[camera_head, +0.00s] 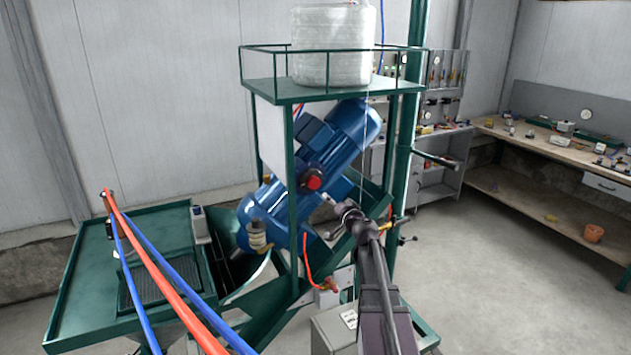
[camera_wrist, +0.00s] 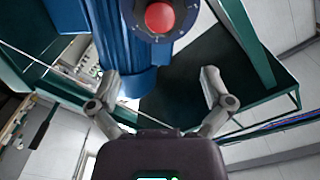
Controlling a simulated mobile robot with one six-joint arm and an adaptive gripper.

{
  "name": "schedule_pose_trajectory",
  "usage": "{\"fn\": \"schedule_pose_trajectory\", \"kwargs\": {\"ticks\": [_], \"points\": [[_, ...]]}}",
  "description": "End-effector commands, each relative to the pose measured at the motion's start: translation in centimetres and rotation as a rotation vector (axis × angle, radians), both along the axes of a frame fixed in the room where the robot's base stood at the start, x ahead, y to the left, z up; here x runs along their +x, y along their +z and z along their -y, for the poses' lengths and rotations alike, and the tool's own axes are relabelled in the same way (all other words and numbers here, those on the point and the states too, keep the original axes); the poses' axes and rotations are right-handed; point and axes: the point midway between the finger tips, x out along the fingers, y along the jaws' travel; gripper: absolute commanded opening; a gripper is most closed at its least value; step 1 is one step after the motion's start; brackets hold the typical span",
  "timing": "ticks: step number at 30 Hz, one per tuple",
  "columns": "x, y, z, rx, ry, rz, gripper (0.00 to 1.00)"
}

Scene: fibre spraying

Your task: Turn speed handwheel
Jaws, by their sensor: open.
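A red round knob in a dark flange, likely the speed handwheel (camera_head: 313,183), sits on the side of the blue motor unit (camera_head: 345,140) inside the green frame. In the wrist view the red knob (camera_wrist: 160,18) is at the top, with bolts around its dark flange. My gripper (camera_head: 335,202) is just right of and below the knob in the head view. In the wrist view my gripper (camera_wrist: 161,74) is open and empty, its fingers spread. The knob lies above and beyond the fingertips, not between them. I see no contact.
A green frame (camera_head: 292,190) with upright posts surrounds the motor and carries a white fibre roll (camera_head: 333,45) on top. Red and blue hoses (camera_head: 165,265) cross the lower left above a green tray (camera_head: 85,275). Benches (camera_head: 560,180) stand right, with clear floor before them.

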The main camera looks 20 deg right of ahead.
Motion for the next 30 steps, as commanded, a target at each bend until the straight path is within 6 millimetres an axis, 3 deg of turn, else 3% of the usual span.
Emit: {"fn": "schedule_pose_trajectory", "kwargs": {"ticks": [14,20,30], "points": [[0.8,-0.1,-0.1,0.000,0.002,-0.001,1.00],[2.8,-0.1,-0.1,0.000,0.003,0.000,1.00],[7.9,-0.1,-0.3,0.000,0.003,-0.001,1.00]]}}
